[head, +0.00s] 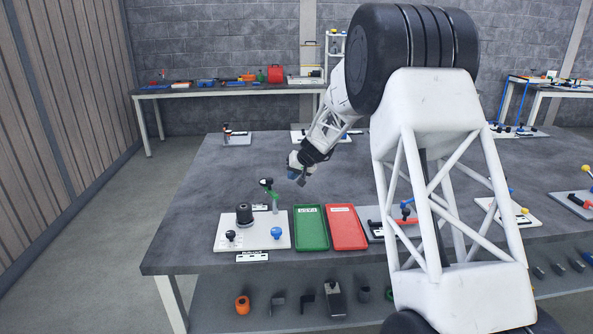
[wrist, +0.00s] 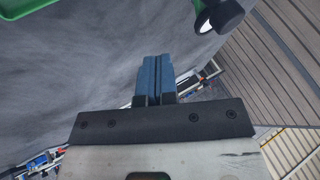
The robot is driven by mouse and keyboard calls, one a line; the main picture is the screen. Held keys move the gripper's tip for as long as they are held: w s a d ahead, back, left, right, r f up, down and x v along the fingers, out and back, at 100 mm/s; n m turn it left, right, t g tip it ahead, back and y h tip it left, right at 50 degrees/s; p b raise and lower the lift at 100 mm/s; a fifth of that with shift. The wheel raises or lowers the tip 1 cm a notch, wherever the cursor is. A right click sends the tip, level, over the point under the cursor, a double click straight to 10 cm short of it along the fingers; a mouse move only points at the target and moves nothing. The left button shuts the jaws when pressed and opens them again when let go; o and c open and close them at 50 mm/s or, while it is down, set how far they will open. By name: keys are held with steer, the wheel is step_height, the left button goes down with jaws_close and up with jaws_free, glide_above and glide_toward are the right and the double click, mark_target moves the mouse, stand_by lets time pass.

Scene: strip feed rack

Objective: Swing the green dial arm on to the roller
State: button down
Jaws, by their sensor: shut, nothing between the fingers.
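The green dial arm (head: 273,195) stands raised on a post at the back right of a white base plate (head: 225,238), with a black knob (head: 266,183) at its end. The black knob (wrist: 219,15) and a bit of the green arm (wrist: 199,6) show at the top of the wrist view. A dark cylinder (head: 244,214), which looks like the roller, stands on the plate left of the dial arm. My gripper (head: 297,179) is shut and empty, above the table to the right of the dial arm and apart from it. Its blue fingers (wrist: 155,75) are together.
A blue knob (head: 277,232) and a small black knob (head: 230,235) stand at the plate's front. A green tray (head: 311,245) and a red tray (head: 347,246) lie right of the plate. The table (head: 190,215) behind the plate is mostly clear.

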steer(key=w+a+f, duration=0.1)
steer(key=a+f, duration=0.2)
steer(key=a, duration=0.3)
steer(key=shift+w+f, duration=0.25)
steer(key=shift+w, duration=0.15)
